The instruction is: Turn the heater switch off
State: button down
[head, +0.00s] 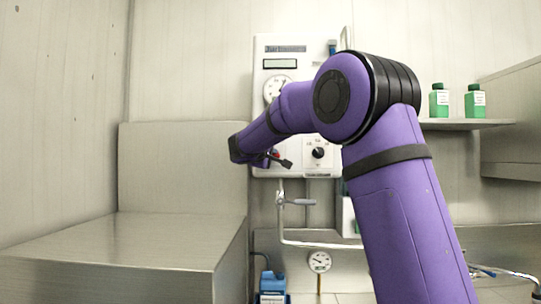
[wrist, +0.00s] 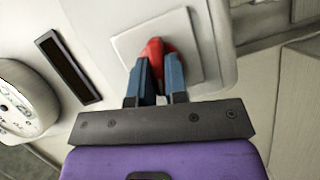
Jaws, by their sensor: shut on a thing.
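The heater switch (wrist: 155,47) is a red knob on a pale square plate (wrist: 193,70) on the white control box. In the wrist view, my gripper (wrist: 160,61) has its two blue fingers on either side of the red knob, shut on it. The fingers hide part of the knob, and I cannot tell which setting it points to. In the head view, my gripper (head: 284,161) is at the lower left of the control box (head: 318,52), with a small bit of red showing beside it. My purple arm covers part of the box.
A black knob (head: 318,153) on a marked plate is just right of my gripper. A round gauge (head: 271,91) and a pipe with a lever (head: 299,202) are near. Green bottles (head: 439,103) stand on a shelf at right. A large metal block (head: 120,245) fills the left.

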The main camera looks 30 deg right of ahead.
jog(key=shift+f+n+h, duration=0.15)
jog(key=shift+n+h, duration=0.35)
jog(key=shift+n, duration=0.5)
jog(key=c, duration=1.1)
grip_release()
jog(key=shift+c, duration=0.2)
jog(key=shift+a, duration=0.1)
jog(key=v, duration=1)
jog(key=shift+s+a, duration=0.25)
jog(key=shift+f, duration=0.15)
